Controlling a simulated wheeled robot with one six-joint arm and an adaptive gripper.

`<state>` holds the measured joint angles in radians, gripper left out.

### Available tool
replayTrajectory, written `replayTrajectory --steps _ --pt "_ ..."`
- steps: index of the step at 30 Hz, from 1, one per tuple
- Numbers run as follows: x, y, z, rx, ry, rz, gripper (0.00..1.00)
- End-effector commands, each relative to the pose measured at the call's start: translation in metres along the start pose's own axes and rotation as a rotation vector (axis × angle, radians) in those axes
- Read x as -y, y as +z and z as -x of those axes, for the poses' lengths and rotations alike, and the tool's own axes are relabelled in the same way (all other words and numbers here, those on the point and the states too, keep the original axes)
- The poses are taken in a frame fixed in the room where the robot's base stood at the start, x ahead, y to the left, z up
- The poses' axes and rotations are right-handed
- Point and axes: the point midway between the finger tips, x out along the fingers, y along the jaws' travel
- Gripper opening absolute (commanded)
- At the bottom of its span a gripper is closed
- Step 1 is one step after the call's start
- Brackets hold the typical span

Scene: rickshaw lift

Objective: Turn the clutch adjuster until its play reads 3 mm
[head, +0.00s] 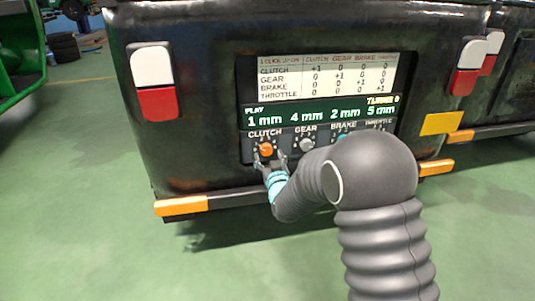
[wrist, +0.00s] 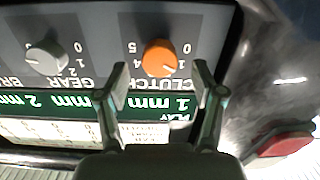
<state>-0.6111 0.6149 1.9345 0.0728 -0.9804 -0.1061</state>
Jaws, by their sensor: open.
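The orange clutch adjuster knob (head: 266,149) is at the left end of a row of knobs on the panel, under the CLUTCH label. The play display (head: 318,114) reads 1 mm for clutch, 4 mm for gear, 2 mm for brake and 5 mm for throttle. My gripper (head: 270,163) is open at the clutch knob, with one finger toward each side. In the wrist view, which is upside down, the clutch knob (wrist: 159,57) appears between and just beyond my open fingertips (wrist: 158,82). Contact with the knob is not visible.
The grey gear knob (head: 306,145) is right beside the clutch knob. The teal brake knob (head: 343,138) is partly behind my arm, which hides the throttle knob. A coupling table (head: 328,75) is above the display. An orange-ended bumper (head: 181,206) runs below the panel.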

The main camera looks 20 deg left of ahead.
Motion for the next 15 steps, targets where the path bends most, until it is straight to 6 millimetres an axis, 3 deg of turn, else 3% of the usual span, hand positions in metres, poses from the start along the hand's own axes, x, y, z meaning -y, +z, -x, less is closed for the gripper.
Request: replayTrajectory --steps 6,15 --pt "0.0 0.0 -0.021 0.0 0.0 0.0 0.68" --pt "0.0 0.0 -0.026 0.001 0.0 0.0 0.68"
